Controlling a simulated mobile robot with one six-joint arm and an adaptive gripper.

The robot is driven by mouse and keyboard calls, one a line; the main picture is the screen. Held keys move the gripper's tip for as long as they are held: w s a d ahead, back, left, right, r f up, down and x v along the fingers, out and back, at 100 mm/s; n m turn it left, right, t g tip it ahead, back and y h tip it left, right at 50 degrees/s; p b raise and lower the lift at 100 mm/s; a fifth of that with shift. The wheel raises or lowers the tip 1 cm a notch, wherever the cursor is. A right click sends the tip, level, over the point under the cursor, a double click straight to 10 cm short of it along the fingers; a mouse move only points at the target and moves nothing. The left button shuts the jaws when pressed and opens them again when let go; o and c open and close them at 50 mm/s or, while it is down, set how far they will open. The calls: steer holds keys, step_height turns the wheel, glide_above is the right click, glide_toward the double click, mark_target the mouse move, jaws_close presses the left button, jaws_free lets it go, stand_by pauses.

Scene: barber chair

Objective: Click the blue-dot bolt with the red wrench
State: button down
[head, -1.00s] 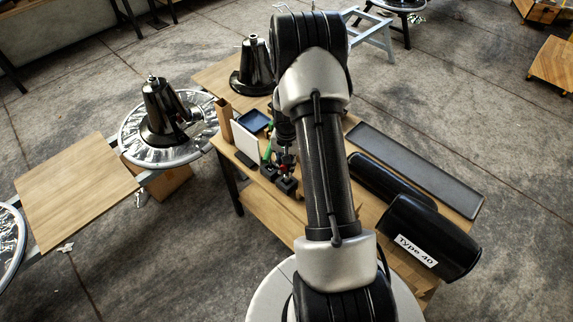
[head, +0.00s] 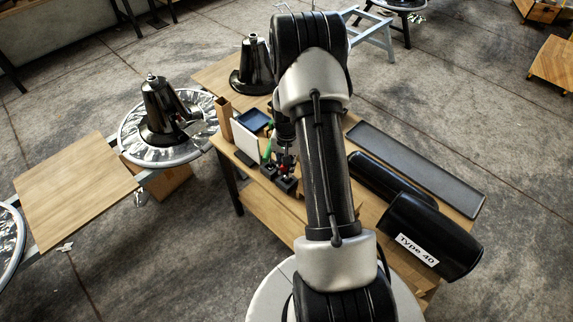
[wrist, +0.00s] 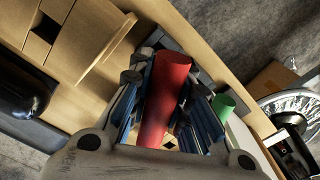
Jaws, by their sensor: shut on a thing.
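In the wrist view my gripper (wrist: 165,105) is shut on the red wrench (wrist: 166,85), with its red handle between the blue finger pads. In the head view my gripper is mostly hidden behind my arm, and a little of the red wrench shows low over the black holders on the workbench. The holders (head: 287,184) stand on the bench top. A green handle (wrist: 223,104) stands beside my gripper, apart from the red one; it also shows in the head view (head: 267,149). I cannot make out a bolt with a blue dot in either view.
A black cone-shaped chair base (head: 160,110) stands on a shiny round disc (head: 127,133) left of the workbench. A white panel (head: 244,140), a blue tray (head: 253,121) and another black cone (head: 250,70) are on the bench. Black cushions (head: 430,235) lie at right.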

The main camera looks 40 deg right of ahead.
steer(key=shift+f+b, duration=1.05)
steer(key=shift+f, duration=0.4)
steer(key=c, duration=1.4)
jaws_free()
